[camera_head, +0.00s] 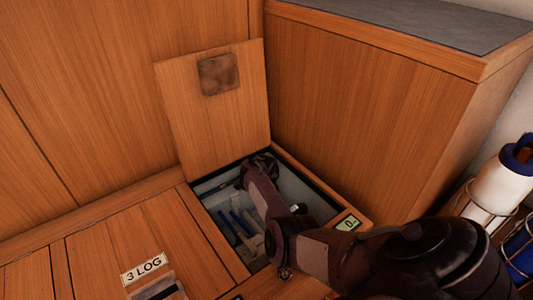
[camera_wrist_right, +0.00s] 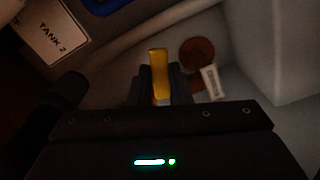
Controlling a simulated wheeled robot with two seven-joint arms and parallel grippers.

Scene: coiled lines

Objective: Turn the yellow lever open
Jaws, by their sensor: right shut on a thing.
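The yellow lever (camera_wrist_right: 159,65) shows upright in the middle of the right wrist view. My right gripper (camera_wrist_right: 160,88) is shut on it, with a dark finger on each side of its lower part. In the head view my right arm comes in from the right and reaches down into an open floor compartment (camera_head: 215,222). The gripper's end is at the back of that compartment, and the lever is hidden there by my arm. My left gripper is not in view.
A raised wooden hatch lid (camera_head: 190,120) stands behind the compartment. Blue-handled parts (camera_head: 240,222) lie inside it. A "TANK 2" label (camera_wrist_right: 52,35) and a round brown part (camera_wrist_right: 197,52) are near the lever. A wooden cabinet (camera_head: 370,110) stands close on the right.

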